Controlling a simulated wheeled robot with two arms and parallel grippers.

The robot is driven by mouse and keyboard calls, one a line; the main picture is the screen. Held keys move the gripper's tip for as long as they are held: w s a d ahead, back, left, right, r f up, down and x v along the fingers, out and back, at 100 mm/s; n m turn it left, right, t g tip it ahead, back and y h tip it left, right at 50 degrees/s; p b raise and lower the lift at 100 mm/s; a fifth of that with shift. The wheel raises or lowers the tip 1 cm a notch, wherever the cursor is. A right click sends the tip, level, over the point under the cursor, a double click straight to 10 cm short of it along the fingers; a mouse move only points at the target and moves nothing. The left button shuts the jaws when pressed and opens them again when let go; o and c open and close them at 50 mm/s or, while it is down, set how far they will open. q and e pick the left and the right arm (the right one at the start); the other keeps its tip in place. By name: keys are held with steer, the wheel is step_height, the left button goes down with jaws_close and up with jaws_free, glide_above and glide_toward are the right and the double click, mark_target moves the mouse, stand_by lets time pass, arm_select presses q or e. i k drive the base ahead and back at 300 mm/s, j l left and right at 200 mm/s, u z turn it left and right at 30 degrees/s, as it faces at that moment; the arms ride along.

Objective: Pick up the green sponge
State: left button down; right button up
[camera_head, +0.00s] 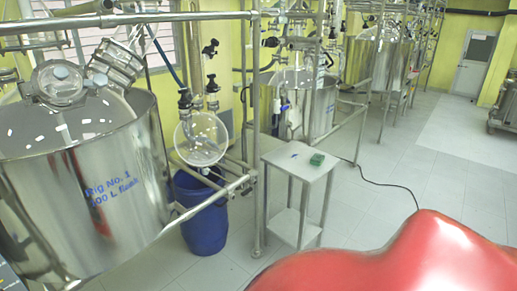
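A small green sponge (317,159) lies on the top of a metal side table (290,167), towards its right side. The table has a lower shelf and stands beside the pipe frame in the middle of the view. Neither of my grippers shows in the head view, and nothing is touching the sponge. A red rounded surface fills the lower right of the view; it looks like part of my own body.
A small dark blue item (295,155) lies left of the sponge. A large steel vessel (88,205) stands at left, with a blue drum (201,218) and pipe frame (257,130) beside the table. A black cable (385,184) crosses the open tiled floor (440,170) at right.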

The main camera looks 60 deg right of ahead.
mark_target(317, 159)
steer(key=z, duration=2.45)
steer(key=i+j+z, duration=0.15)
steer(key=i, duration=0.25)
steer(key=i+j+z, duration=0.1)
steer(key=i, duration=0.3)
steer(key=i+j+z, duration=0.15)
steer(key=i, duration=0.2)
